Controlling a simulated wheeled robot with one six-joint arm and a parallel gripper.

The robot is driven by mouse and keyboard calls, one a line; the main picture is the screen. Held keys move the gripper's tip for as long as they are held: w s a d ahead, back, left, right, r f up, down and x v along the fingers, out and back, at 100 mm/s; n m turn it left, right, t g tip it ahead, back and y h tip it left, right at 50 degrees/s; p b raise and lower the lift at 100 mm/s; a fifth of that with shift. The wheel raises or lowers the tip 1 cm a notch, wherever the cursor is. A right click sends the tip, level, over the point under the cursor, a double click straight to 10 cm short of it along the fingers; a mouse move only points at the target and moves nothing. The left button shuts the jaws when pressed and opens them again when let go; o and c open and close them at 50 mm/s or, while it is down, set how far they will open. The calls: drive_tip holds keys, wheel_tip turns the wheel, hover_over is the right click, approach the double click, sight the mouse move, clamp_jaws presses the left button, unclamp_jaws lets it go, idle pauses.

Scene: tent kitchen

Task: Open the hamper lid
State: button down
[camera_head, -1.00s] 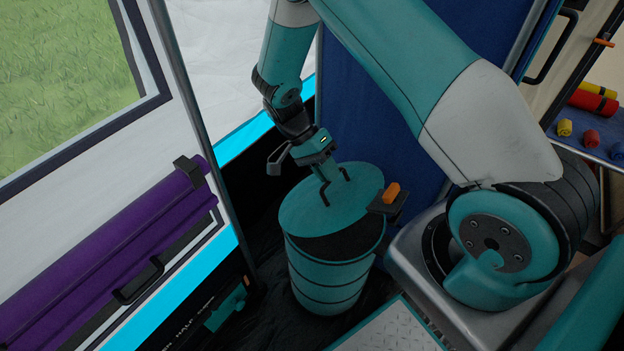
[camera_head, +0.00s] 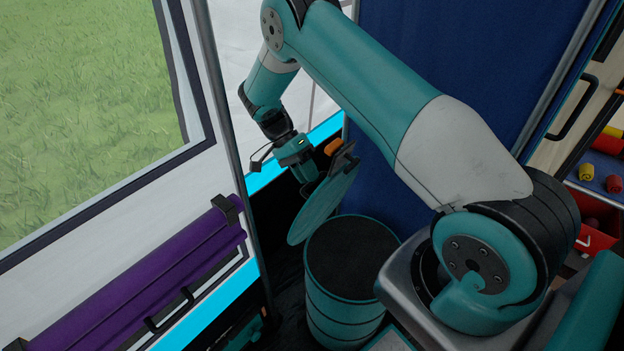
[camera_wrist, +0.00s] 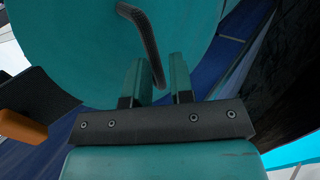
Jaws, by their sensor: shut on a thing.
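The hamper (camera_head: 345,295) is a round teal bin with dark bands, standing on the dark floor with its dark top opening showing. Its teal round lid (camera_head: 325,210) is tilted steeply, up and to the left of the opening. My gripper (camera_head: 308,188) is at the lid's far side, shut on the lid's dark handle, which the lid hides in the head view. In the wrist view the handle (camera_wrist: 140,35) runs down between the two teal fingers (camera_wrist: 158,85), against the lid's face (camera_wrist: 70,40). A dark tab with an orange end (camera_head: 335,147) is at the lid's upper edge.
A purple roll (camera_head: 140,275) on the tent wall lies to the left. A blue panel (camera_head: 400,190) stands behind the hamper. A red bin (camera_head: 592,225) and small coloured rolls are at the far right.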

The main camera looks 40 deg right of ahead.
wheel_tip(320, 180, down, 2)
drive_tip(key=shift+a+f, duration=0.1)
drive_tip(key=shift+a, duration=0.05)
idle(0.4)
drive_tip(key=c, duration=0.9)
unclamp_jaws()
drive_tip(key=shift+w, duration=0.15)
drive_tip(key=shift+c, duration=0.9)
